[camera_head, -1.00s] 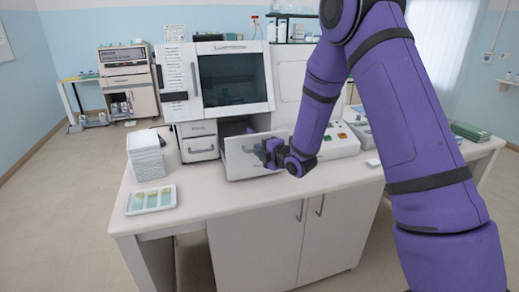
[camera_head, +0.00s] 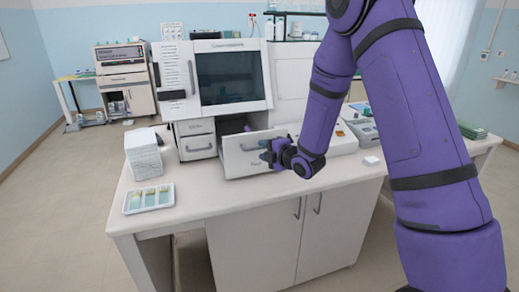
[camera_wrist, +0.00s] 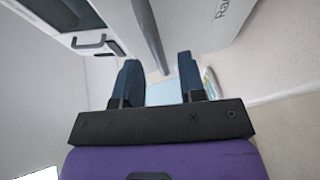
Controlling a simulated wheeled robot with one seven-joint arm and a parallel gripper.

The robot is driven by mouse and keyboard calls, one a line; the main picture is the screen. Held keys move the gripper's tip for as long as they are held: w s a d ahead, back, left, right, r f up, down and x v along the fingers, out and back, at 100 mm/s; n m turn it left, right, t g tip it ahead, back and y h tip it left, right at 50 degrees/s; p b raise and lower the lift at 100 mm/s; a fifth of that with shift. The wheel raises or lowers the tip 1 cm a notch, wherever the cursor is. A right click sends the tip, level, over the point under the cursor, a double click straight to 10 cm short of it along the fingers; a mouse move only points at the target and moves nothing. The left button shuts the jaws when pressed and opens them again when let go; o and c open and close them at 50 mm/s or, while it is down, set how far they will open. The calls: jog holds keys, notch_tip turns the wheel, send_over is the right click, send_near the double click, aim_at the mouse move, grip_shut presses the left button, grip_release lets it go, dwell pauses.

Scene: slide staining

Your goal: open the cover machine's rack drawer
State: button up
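The cover machine (camera_head: 182,65) is a large white cabinet with a dark window, standing on the bench. Its rack drawer (camera_head: 236,167) is pulled out at the lower right, with a gap behind its front panel. The drawer's grey handle (camera_head: 247,149) runs across the front and also shows in the wrist view (camera_wrist: 150,35). My gripper (camera_head: 266,152) is in front of the right part of the drawer front. In the wrist view my gripper (camera_wrist: 159,62) has its two fingers apart with nothing between them; the handle lies beyond the fingertips. The contents of the drawer are hidden.
A smaller closed drawer (camera_head: 197,146) is left of the rack drawer. A device with buttons (camera_head: 345,143) is behind my arm. The bench front is clear.

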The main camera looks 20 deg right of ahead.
jog(key=v, duration=0.7)
jog(key=shift+s, duration=0.2)
jog(key=s+d+r+m+g+h, duration=0.2)
jog(key=s+r+m+h, duration=0.1)
jog(key=s+r+m, duration=0.3)
jog(key=s+d+r+m+g+h, duration=0.2)
jog(key=s+r+m+h, duration=0.15)
jog(key=r+m, duration=0.4)
jog(key=s+a+r+m+g, duration=0.1)
jog(key=s+r+m+g, duration=0.1)
jog(key=s, duration=1)
jog(key=s+a+r+m+g, duration=0.1)
jog(key=s+r+m+g, duration=0.2)
jog(key=s, duration=0.9)
notch_tip(320, 180, up, 2)
jog(key=m, duration=0.3)
